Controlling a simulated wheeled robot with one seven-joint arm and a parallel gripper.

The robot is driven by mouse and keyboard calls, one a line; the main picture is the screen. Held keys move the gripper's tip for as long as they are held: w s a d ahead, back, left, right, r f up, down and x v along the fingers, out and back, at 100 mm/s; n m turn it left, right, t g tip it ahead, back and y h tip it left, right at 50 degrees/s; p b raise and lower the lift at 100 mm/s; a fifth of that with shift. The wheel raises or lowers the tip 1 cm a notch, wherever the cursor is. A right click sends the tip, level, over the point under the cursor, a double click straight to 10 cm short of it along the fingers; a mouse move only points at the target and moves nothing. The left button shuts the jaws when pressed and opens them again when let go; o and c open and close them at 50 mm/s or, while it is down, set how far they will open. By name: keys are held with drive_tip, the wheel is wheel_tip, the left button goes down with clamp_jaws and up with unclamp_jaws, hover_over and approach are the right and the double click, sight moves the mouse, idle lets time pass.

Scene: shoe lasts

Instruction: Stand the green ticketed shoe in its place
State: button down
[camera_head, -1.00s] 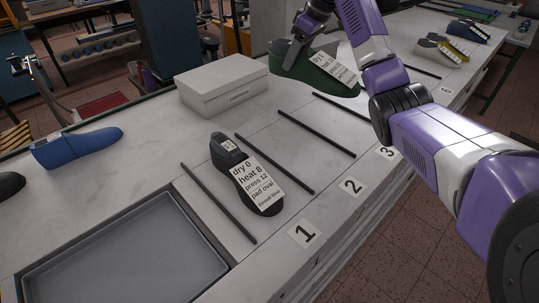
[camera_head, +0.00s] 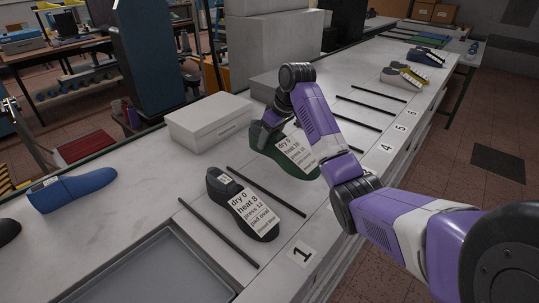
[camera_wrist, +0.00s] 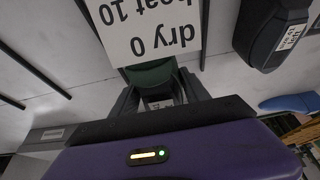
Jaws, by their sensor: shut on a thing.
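The green shoe (camera_head: 258,137) bears a white ticket (camera_head: 294,150) with "dry 0" and "heat 10" in large print. My gripper (camera_wrist: 160,95) is shut on the green shoe's heel end, as the wrist view shows it (camera_wrist: 150,74) between the fingers. In the head view the shoe is above or on the bench just right of the bar beside the black shoe (camera_head: 222,188), its toe toward the front edge. I cannot tell whether its sole touches the bench. The fingertips are partly hidden by the shoe.
Black bars (camera_head: 265,190) divide the bench into places, with number cards 1 (camera_head: 303,252) and 4 (camera_head: 386,148) in view. The black ticketed shoe stands at place 1. A white box (camera_head: 208,125), a blue shoe (camera_head: 72,188) and a grey tray (camera_head: 165,262) are nearby.

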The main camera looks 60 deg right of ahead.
sight(279, 135)
drive_tip(key=shift+f+p, duration=0.3)
drive_tip(key=shift+f, duration=3.25)
drive_tip(key=c, duration=0.5)
unclamp_jaws()
drive_tip(key=shift+f, duration=0.15)
drive_tip(key=b+v, duration=0.1)
drive_tip(key=v, duration=1.1)
wheel_tip(279, 135, up, 5)
drive_tip(key=p, duration=0.4)
drive_tip(key=shift+f+p, duration=0.15)
drive_tip(key=shift+p, duration=0.2)
drive_tip(key=shift+f, duration=0.1)
